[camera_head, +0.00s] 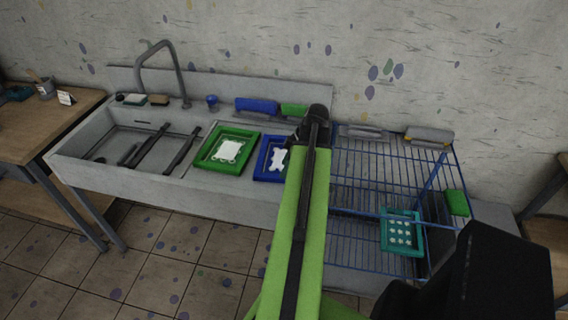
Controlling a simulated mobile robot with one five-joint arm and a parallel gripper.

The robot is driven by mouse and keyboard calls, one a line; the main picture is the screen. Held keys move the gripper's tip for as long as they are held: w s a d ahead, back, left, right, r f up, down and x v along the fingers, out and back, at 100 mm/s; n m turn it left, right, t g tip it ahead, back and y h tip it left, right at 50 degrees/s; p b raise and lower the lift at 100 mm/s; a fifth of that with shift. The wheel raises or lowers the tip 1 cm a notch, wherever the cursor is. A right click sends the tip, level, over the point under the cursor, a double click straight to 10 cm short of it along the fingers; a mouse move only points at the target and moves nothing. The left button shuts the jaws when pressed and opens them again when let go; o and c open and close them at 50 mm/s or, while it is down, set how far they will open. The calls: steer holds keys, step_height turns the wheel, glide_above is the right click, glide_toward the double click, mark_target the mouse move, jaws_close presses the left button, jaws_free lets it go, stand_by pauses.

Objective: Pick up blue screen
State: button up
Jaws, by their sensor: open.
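The blue screen (261,162), a blue frame with a white shape in its middle, lies on the sink counter just left of my arm. My green arm (304,215) rises from the bottom of the view and hides the screen's right side. The arm ends in a dark joint (318,113) above and right of the screen. I cannot make out the gripper's fingers, and no contact with the screen shows. A green screen (212,157) with a white shape lies flat to the left of the blue one, close beside it.
A sink basin (110,146) with a tall faucet (163,46) is at left. Blue (257,105) and green (293,109) blocks lie along the back edge. A blue wire rack (385,180) at right holds a teal screen (402,230). Wooden tables flank both sides.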

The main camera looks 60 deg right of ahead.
steer(key=b+x, duration=0.5)
steer(key=shift+s+f, duration=0.15)
steer(key=shift+f, duration=0.1)
steer(key=shift+r, duration=0.2)
jaws_close()
